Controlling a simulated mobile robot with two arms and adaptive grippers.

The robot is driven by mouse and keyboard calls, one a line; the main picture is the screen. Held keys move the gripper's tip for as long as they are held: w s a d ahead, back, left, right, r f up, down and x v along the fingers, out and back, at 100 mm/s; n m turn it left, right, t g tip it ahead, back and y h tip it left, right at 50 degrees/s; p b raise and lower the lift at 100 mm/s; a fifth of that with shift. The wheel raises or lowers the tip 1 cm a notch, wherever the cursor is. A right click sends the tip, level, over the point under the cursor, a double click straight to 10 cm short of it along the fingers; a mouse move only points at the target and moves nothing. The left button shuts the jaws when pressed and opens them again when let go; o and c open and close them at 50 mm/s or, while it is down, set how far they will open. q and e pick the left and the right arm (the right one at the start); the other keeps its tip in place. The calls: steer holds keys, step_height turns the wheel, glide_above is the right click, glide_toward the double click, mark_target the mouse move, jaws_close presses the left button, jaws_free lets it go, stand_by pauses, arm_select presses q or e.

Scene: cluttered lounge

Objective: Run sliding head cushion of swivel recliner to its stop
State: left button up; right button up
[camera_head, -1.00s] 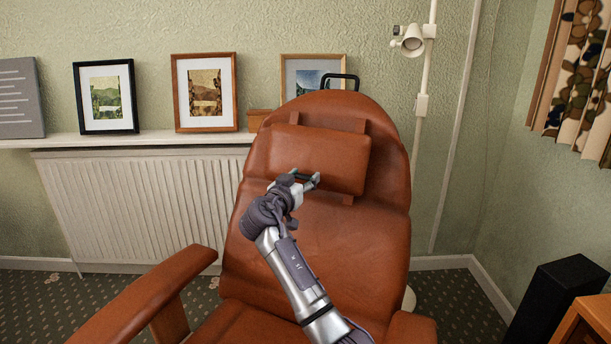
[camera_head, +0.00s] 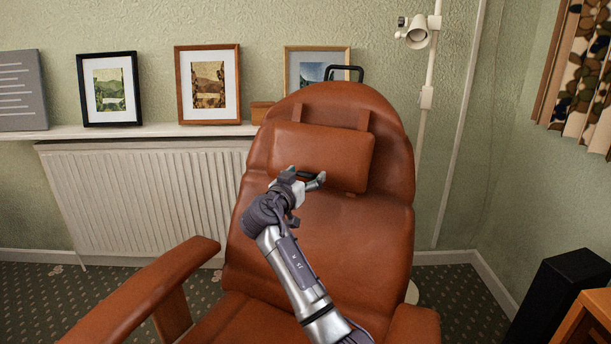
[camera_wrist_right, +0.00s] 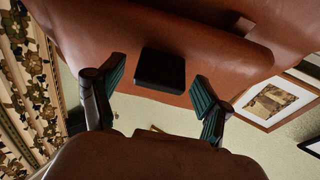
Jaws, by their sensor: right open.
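The swivel recliner (camera_head: 355,232) is brown leather and faces me. Its head cushion (camera_head: 325,151) is a slightly tilted padded block high on the backrest, with two straps showing above it. My right gripper (camera_head: 306,178) is at the cushion's lower left edge and hides part of it. In the right wrist view the open gripper (camera_wrist_right: 158,80) has its two dark green finger pads apart, with a small black block (camera_wrist_right: 161,69) between and beyond them. I cannot tell whether the fingers touch anything. My left gripper is not in view.
The recliner's armrest (camera_head: 150,290) reaches forward at the left. A white radiator (camera_head: 130,195) and a shelf with framed pictures stand behind. A floor lamp (camera_head: 428,90) is behind the right side, and a black box (camera_head: 562,290) stands at the lower right.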

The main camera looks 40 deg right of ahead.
steer(key=v, duration=1.1)
steer(key=shift+a, duration=0.35)
steer(key=shift+s, duration=0.15)
